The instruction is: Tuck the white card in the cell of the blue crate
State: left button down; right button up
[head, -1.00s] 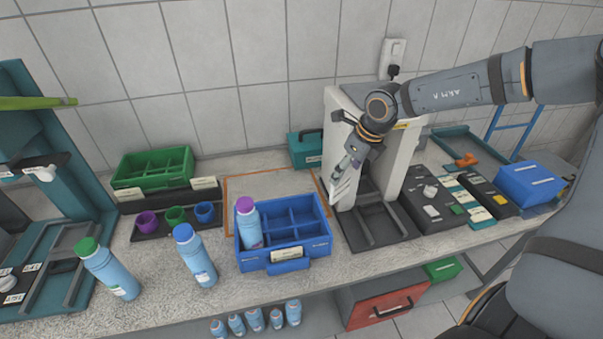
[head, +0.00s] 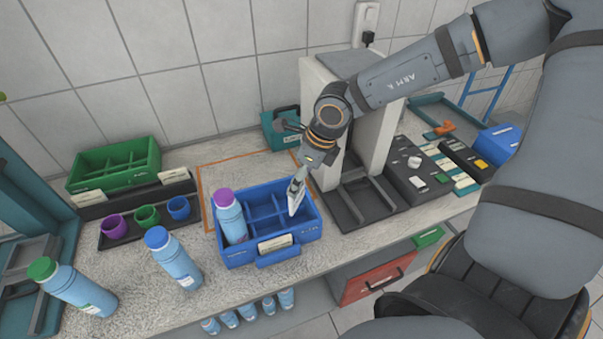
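The blue crate (head: 237,256) stands on the bench, divided into cells. A blue bottle with a purple cap (head: 231,217) stands in its left part; the cells to the right look empty. My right gripper (head: 300,179) points down over the right end of the crate. It appears shut on a thin white card (head: 295,199), whose lower end hangs at the crate's right cells. I cannot tell how deep the card reaches or whether it touches a wall. My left gripper is not in view.
Two blue bottles, one blue-capped (head: 174,259) and one green-capped (head: 75,289), stand left of the crate. A green crate (head: 115,164) and a dark tray with small cups (head: 147,216) are behind them. A grey stand (head: 375,140) rises right of the crate.

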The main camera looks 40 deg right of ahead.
aim_at(299, 199)
notch_tip(299, 199, down, 4)
jog(key=shift+s+b, duration=0.1)
jog(key=shift+b, duration=0.75)
pick_arm(q)
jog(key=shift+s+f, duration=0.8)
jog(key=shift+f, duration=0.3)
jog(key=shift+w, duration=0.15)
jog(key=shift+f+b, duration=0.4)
jog(key=shift+b, duration=0.05)
pick_arm(e)
jog(key=shift+s+d, duration=0.15)
jog(key=shift+s, duration=0.05)
pick_arm(q)
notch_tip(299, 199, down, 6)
jog(key=b, duration=0.6)
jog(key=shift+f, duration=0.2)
pick_arm(e)
jog(key=shift+f, duration=2.55)
jog(key=o, duration=1)
